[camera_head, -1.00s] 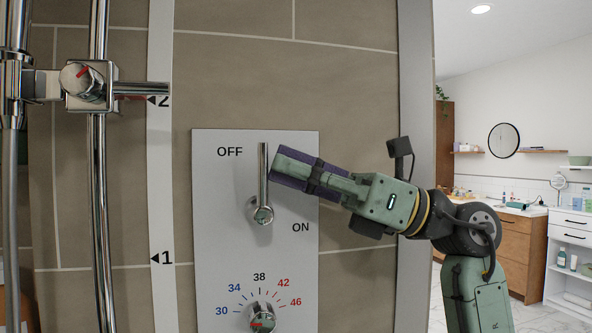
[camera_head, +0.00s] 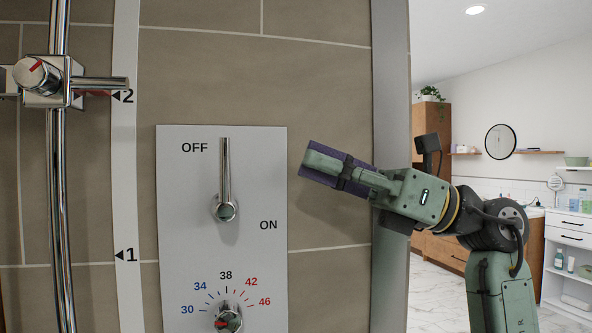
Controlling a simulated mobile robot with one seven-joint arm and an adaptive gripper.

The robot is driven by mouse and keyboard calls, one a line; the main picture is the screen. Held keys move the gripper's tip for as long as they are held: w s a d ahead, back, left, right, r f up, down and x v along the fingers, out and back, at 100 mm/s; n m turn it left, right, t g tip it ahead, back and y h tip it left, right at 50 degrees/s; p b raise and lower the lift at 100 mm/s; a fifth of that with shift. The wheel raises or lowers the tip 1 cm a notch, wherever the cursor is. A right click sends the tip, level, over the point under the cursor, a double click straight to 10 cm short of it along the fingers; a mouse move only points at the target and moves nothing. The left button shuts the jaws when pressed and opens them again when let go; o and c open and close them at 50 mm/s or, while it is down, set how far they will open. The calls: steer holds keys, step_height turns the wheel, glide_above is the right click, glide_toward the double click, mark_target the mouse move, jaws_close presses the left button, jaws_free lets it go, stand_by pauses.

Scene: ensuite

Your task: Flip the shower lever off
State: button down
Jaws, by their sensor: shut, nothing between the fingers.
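The chrome shower lever (camera_head: 226,175) stands upright on a grey wall panel (camera_head: 178,240). Its pivot is at the bottom and its free tip points up. The OFF label (camera_head: 194,148) is to the left of the tip, and the ON label (camera_head: 268,225) is to the lower right of the pivot. My gripper (camera_head: 305,160) is shut and empty, with purple finger pads. It is to the right of the lever, just past the panel's right edge, clearly apart from it. Its tips point left at about the height of the lever's upper part.
A temperature knob (camera_head: 228,319) with a numbered dial is below the lever. A chrome rail (camera_head: 60,190) with a slider knob (camera_head: 38,76) is at the left. A grey vertical wall edge (camera_head: 390,100) is behind my arm. The bathroom opens out on the right.

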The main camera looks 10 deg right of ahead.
steer(key=s+d, duration=0.1)
steer(key=d, duration=0.5)
steer(key=shift+b, duration=0.3)
steer(key=shift+f, duration=0.1)
